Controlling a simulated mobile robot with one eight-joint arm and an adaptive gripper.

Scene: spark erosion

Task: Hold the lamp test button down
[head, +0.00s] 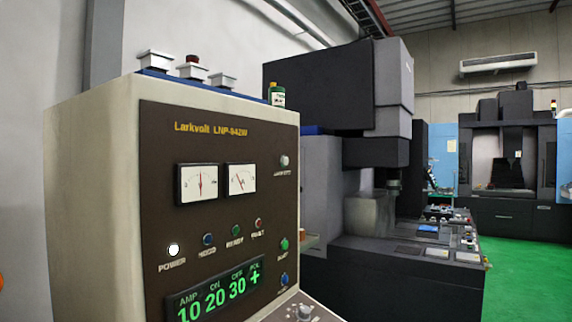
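The lamp test button (284,161) is a small pale round button at the upper right of the brown front panel (215,143). A small blurred label below it seems to read lamp test. Nothing touches or covers the button in this view. The panel belongs to a beige cabinet (88,200) marked Larkvolt. The power lamp (173,249) glows white. The blue (208,240), green (236,230) and red (258,224) lamps beside it look dark. My gripper is not in view.
Two dial meters (198,184) and a green number display (215,294) share the panel. A green button (284,244) and a blue one (284,279) sit below the lamp test button. A sloped control ledge (300,310) juts out below. A large dark machine (335,90) stands behind.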

